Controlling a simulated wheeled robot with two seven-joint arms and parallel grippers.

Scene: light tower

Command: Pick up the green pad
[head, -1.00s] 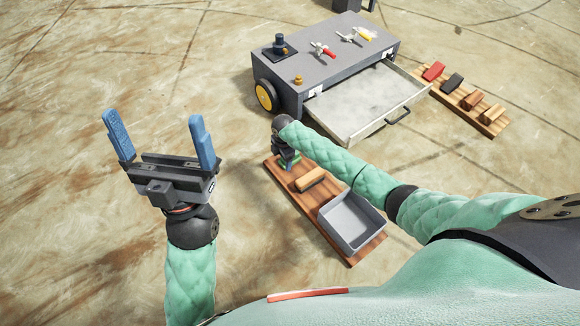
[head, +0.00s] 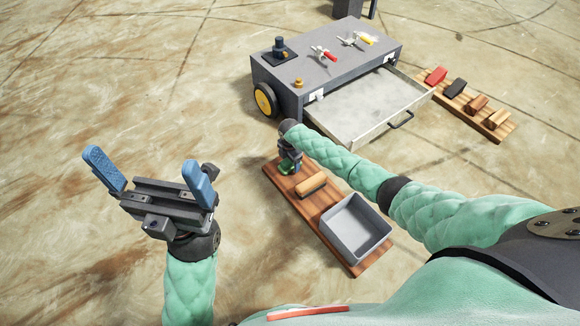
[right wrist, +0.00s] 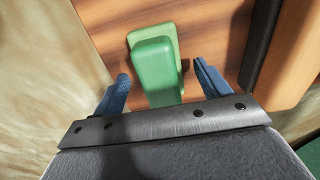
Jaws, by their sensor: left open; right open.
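The green pad (right wrist: 155,60) lies on the near wooden board (head: 338,240), at its far left end. In the right wrist view it reaches between the two blue fingers of my right gripper (right wrist: 160,88). The fingers are open, with a gap visible on each side of the pad. In the head view the pad (head: 288,168) is mostly hidden under my right gripper. My left gripper (head: 144,165) is open and empty above the bare floor at the left.
A wooden-backed block (head: 310,185) and a grey bin (head: 356,228) sit on the same board. A grey wheeled cart (head: 325,65) with an open drawer (head: 370,108) stands behind. Another board (head: 485,119) with several blocks lies at the right. The left floor is clear.

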